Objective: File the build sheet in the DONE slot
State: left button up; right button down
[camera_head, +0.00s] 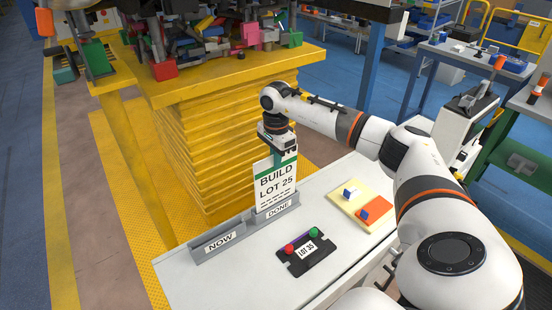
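The fingertips are partly hidden by the sheet and the gripper body. The grey NOW slot (218,243), left of the DONE slot, shows no sheet. My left gripper is not in view.
The white table (240,286) also holds a dark LOT 35 plate (296,266) with a red and a green knob, and a yellow and orange tray (343,211) with small blocks. A yellow stand (205,130) heaped with parts rises behind the table.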

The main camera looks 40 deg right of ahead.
notch_tip(320, 180, down, 4)
jog(key=shift+f+b, duration=0.1)
jog(key=shift+b, duration=1.15)
jog(key=c, duration=1.5)
grip_release()
jog(key=shift+c, duration=0.2)
jog(key=shift+r+p, duration=2.1)
jog(key=shift+r, duration=1)
jog(key=shift+f, duration=0.1)
